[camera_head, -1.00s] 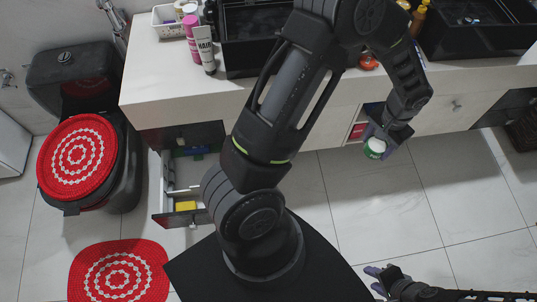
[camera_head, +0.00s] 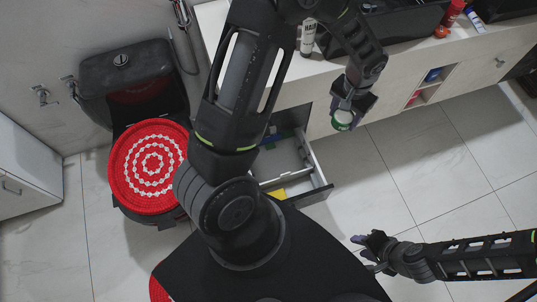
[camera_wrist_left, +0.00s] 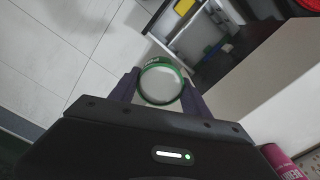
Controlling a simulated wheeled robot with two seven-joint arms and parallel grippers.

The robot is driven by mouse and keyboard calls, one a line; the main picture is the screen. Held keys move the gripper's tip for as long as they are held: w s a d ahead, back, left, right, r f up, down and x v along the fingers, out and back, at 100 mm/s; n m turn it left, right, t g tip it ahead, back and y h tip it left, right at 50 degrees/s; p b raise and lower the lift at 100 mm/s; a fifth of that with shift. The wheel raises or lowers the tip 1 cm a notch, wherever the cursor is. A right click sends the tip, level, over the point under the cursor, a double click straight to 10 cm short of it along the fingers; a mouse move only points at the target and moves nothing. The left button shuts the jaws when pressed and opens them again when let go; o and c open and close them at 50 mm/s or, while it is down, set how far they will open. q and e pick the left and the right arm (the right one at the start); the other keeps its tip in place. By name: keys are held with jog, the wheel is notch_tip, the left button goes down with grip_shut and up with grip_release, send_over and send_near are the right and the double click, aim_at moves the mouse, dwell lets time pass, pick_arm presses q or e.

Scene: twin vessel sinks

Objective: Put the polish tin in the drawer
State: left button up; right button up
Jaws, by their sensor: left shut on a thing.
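The polish tin (camera_head: 342,121), round with a green rim and pale face, is in my left gripper (camera_head: 350,106). In the left wrist view the tin (camera_wrist_left: 161,84) sits between the two purple fingers, which are shut on it. The drawer (camera_head: 318,194) is pulled open under the counter. The tin is in the air to the right of the drawer and above the floor, not over its inside. The drawer also shows at the top of the left wrist view (camera_wrist_left: 178,42), beyond the tin. My right gripper (camera_head: 366,251) is low at right, open and empty, its fingers apart.
The drawer holds a yellow thing (camera_head: 278,194) and blue and green things at its back. My left arm hides part of the drawer. A toilet with a red cover (camera_head: 150,165) stands at left. The counter (camera_head: 300,72) carries bottles and black sinks. The floor at right is clear.

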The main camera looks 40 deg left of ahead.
pick_arm(q)
jog(key=shift+s+a, duration=0.15)
pick_arm(e)
jog(key=shift+s+a, duration=0.1)
